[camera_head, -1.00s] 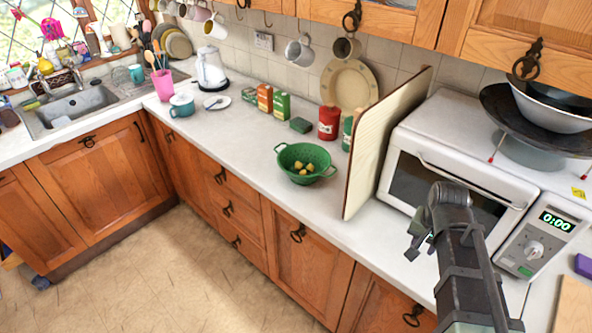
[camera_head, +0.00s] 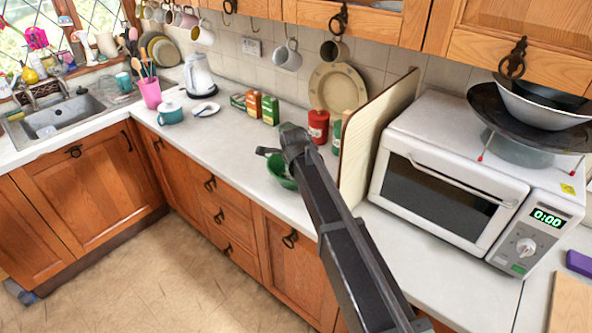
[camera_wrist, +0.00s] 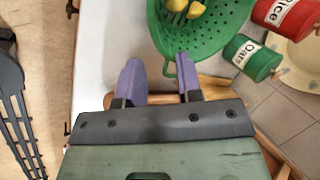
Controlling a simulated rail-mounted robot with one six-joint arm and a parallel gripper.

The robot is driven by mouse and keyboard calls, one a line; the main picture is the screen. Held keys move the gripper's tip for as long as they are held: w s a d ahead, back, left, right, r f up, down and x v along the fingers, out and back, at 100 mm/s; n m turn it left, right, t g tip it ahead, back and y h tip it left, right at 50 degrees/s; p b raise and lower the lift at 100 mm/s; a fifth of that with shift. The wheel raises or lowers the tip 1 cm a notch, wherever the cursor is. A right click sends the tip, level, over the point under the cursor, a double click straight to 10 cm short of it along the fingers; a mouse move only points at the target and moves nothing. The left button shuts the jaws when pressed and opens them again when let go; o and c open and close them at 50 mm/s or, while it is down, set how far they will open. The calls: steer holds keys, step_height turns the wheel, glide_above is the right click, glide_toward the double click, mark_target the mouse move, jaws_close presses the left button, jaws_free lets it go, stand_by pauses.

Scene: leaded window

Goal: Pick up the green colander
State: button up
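The green colander (camera_head: 280,175) stands on the counter in front of the red canister; my arm hides most of it in the head view. In the wrist view the colander (camera_wrist: 208,38) fills the top middle, with holes in its wall and yellow pieces inside. One loop handle sticks out from its rim toward my gripper (camera_wrist: 158,62). My gripper is open, its two purple fingers apart and nothing held. The handle shows between the fingertips in the picture, close to the right finger. I cannot tell if they touch.
A red rice canister (camera_head: 318,126) and a green oats canister (camera_wrist: 251,57) stand behind the colander. An upright board (camera_head: 372,140) and the white microwave (camera_head: 440,195) stand to its right. The counter (camera_head: 225,140) to its left is clear.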

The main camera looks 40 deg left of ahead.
steer(key=b+x, duration=0.9)
steer(key=x, duration=0.2)
steer(key=shift+s+f+b, duration=0.15)
steer(key=shift+s+b, duration=0.05)
steer(key=shift+b, duration=0.15)
steer(key=shift+r, duration=0.25)
steer(key=shift+c, duration=0.5)
jaws_close()
